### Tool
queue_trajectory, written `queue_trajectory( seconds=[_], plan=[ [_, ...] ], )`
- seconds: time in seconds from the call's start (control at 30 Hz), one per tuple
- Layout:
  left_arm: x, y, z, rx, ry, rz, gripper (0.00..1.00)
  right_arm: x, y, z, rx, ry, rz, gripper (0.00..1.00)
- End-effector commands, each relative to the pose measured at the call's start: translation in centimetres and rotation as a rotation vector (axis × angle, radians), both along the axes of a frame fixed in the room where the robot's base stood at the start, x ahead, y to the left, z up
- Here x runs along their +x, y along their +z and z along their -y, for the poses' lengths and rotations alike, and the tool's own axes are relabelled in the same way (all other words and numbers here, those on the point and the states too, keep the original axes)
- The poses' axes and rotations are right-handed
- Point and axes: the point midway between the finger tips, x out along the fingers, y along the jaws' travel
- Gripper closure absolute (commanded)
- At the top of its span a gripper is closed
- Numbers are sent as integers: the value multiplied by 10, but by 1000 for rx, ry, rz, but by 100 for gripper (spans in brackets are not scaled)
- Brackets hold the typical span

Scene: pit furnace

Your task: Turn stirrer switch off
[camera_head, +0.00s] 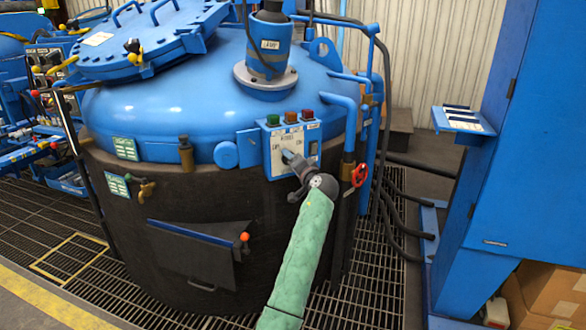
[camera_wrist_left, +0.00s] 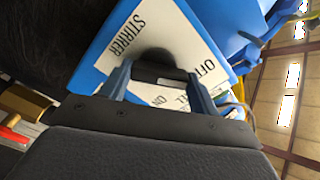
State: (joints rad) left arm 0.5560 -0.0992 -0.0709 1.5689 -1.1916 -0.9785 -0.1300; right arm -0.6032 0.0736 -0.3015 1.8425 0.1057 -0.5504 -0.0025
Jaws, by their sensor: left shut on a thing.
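The stirrer control panel (camera_head: 290,145) is a blue box with a white face on the right front of the blue furnace vessel. It also shows close up in the left wrist view (camera_wrist_left: 160,30), rotated, with the labels STIRRER, OFF and ON readable. My left gripper (camera_head: 291,158) is at the panel's face, at the end of my green-sleeved arm. In the left wrist view its two fingers (camera_wrist_left: 158,80) are shut on the dark stirrer switch (camera_wrist_left: 156,58). The fingers hide much of the switch, and I cannot tell which label it points to.
Green, orange and red buttons (camera_head: 291,117) sit atop the panel. A hatch with an orange-knobbed lever (camera_head: 244,237) is lower left. A blue cabinet (camera_head: 520,130) stands far right. Floor grating (camera_head: 385,265) lies below.

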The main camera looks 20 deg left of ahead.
Motion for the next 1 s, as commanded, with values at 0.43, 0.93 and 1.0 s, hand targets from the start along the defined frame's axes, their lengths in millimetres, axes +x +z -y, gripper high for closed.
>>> queue_trajectory(
  seconds=[0.43,0.93,1.0],
  plan=[
    [-1,-6,0,-152,1,142,62,-1,-38,0,0,-3,2,64],
    [-1,-5,0,-173,1,160,62,-2,-42,1,0,-4,3,64],
    [-1,-5,0,-173,1,160,62,-1,-41,1,0,-4,3,64]
  ],
)
